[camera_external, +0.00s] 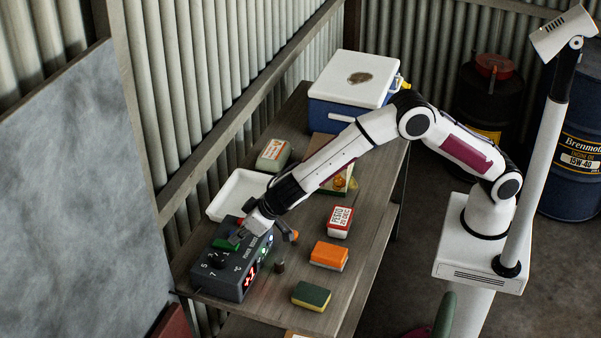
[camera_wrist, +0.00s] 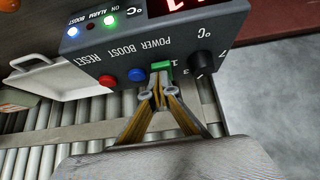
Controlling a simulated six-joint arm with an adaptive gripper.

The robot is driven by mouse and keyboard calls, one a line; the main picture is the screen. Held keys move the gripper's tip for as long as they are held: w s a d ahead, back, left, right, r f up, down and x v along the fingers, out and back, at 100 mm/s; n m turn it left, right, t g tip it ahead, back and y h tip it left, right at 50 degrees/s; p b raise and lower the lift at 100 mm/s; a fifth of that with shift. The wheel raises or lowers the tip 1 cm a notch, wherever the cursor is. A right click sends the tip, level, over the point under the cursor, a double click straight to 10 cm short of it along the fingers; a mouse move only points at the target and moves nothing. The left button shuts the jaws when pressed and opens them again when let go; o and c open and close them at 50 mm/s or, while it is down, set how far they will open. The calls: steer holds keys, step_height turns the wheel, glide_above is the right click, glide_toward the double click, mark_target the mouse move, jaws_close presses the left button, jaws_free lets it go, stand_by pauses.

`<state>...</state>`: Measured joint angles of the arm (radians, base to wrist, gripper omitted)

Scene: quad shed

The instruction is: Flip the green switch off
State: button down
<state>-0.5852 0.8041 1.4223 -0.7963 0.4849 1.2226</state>
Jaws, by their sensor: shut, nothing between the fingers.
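The green switch (camera_wrist: 161,66) sits on the sloped face of a dark grey control box (camera_external: 218,282), under the word POWER. In the external view a green patch (camera_external: 222,244) shows on the box beside my gripper. My gripper (camera_wrist: 159,96) is shut and empty, with its fingertips right at the green switch; I cannot tell if they touch it. On the same face are a red button (camera_wrist: 108,81), a blue button (camera_wrist: 137,75) and a black knob (camera_wrist: 201,62). The green ON light (camera_wrist: 110,20) is lit, and so is the blue-white BOOST light (camera_wrist: 72,32).
A white tray (camera_external: 226,193) stands behind the box.

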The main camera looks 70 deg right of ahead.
steer(key=shift+s+f, duration=0.2)
steer(key=shift+f, duration=0.25)
steer(key=shift+r, duration=0.25)
steer(key=shift+r, duration=0.5)
steer(key=shift+r, duration=0.25)
steer(key=shift+r, duration=0.5)
steer(key=s+f+v, duration=0.1)
steer(key=v, duration=1.1)
